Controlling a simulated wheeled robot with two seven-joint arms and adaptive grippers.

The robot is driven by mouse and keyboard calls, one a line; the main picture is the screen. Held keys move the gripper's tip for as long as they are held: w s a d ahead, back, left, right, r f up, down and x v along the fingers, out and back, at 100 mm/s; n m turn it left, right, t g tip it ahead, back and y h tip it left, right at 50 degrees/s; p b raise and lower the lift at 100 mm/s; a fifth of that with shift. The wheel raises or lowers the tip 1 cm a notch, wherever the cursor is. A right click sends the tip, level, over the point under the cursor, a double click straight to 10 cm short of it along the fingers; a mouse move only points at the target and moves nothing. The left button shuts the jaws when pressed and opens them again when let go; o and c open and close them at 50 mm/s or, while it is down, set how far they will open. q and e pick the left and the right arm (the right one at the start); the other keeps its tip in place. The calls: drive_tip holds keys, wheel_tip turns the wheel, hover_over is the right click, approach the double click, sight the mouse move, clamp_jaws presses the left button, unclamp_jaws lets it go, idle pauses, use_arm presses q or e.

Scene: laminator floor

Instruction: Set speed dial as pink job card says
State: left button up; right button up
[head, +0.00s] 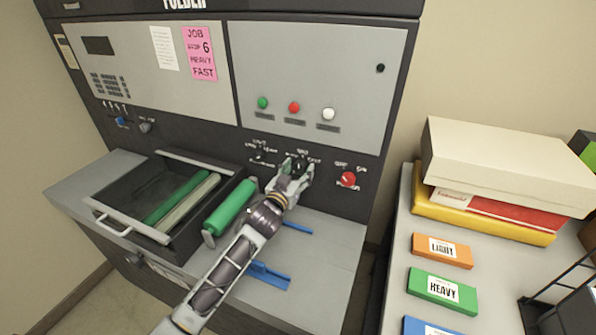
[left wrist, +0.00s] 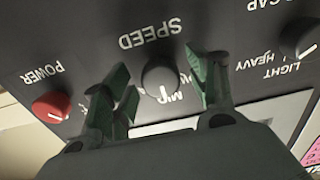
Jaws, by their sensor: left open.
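The pink job card (head: 201,53) is on the upper panel; it reads JOB, then a partly legible line with a 6, then HEAVY and FAST. The speed dial (left wrist: 160,80) is a dark round knob under the SPEED label in the left wrist view. Its white pointer line is toward the MID mark. My left gripper (head: 296,171) reaches the lower panel at this dial and mostly hides it in the head view. In the left wrist view its green-padded fingers (left wrist: 160,88) are open, one on each side of the dial; contact is not clear. My right gripper is not in view.
The red power knob (head: 348,179) is just right of the speed dial. A LIGHT/HEAVY knob (left wrist: 299,38) is on its other side. Green, red and white buttons (head: 294,107) are above. An open tray with rollers (head: 120,226) is left. A side table (head: 401,250) holds boxes and labelled blocks.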

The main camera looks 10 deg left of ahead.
use_arm(q)
drive_tip(key=c, duration=1)
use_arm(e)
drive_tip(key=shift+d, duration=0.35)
use_arm(q)
drive_tip(key=shift+m, duration=0.4)
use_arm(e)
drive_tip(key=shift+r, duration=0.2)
use_arm(q)
drive_tip(key=shift+m+p, duration=0.75)
drive_tip(key=shift+m, duration=0.45)
drive_tip(key=m+p, duration=0.1)
drive_tip(key=m, duration=0.2)
drive_tip(key=shift+m, duration=0.3)
drive_tip(key=m+p, duration=0.1)
drive_tip(key=m, duration=0.3)
drive_tip(key=shift+a, duration=0.1)
drive_tip(key=shift+m+p, duration=0.4)
drive_tip(key=shift+m, duration=0.3)
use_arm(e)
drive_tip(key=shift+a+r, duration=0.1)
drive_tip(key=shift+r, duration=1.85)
